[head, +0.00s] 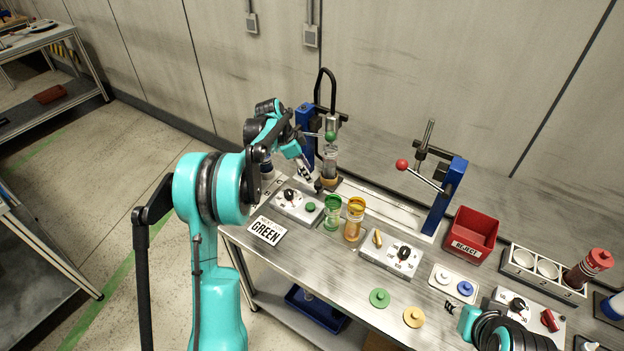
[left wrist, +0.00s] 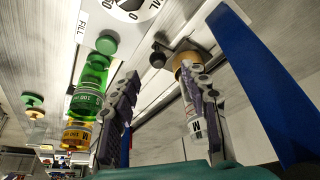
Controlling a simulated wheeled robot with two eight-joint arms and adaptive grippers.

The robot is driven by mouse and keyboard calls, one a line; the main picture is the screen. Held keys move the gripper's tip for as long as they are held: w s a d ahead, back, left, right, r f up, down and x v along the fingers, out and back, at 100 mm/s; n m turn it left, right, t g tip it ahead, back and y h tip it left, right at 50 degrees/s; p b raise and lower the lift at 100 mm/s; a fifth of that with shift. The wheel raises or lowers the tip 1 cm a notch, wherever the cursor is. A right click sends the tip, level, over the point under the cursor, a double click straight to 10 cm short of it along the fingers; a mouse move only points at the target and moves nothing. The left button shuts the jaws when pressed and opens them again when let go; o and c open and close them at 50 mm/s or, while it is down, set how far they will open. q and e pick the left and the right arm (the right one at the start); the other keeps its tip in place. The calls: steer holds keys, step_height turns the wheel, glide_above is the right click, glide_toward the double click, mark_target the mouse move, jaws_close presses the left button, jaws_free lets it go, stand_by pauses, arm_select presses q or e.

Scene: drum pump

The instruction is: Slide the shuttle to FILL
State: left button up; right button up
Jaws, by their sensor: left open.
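The shuttle's black round knob (head: 318,186) shows beside a tan round base (head: 329,182) under the left pump; a clear vessel (head: 330,163) stands there. In the left wrist view the knob (left wrist: 158,58) appears between and beyond my fingertips, with no contact I can make out. The FILL label (left wrist: 82,25) lies on the plate near the dial. My left gripper (head: 308,176) is open beside the knob; its spread fingers also show in the wrist view (left wrist: 163,85). The right finger partly hides the tan base (left wrist: 186,62). My right gripper (head: 455,307) is low at the right, its jaws unclear.
Close by are a dial box (head: 284,203) with a green button, a green jar (head: 333,213) and an amber jar (head: 354,222). A blue post (head: 305,120) stands behind the left gripper. A second lever press (head: 447,195) and a red reject bin (head: 471,233) stand farther right.

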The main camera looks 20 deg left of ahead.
arm_select(q)
steer(key=v, duration=0.5)
steer(key=shift+r, duration=0.1)
steer(key=s+d+r+n+t+y+b, duration=0.15)
steer(key=s+d+r+n, duration=0.45)
steer(key=s+d, duration=0.6)
steer(key=s+d+f+n+t+y, duration=0.1)
steer(key=s+f+n, duration=0.1)
steer(key=s, duration=0.7)
steer(key=s+d+f+n+t+y, duration=0.1)
steer(key=s+f+n+t, duration=0.1)
steer(key=s, duration=0.8)
steer(key=shift+d+f+n, duration=0.3)
steer(key=shift+f+n, duration=0.3)
steer(key=shift+f, duration=0.2)
steer(key=shift+s, duration=0.1)
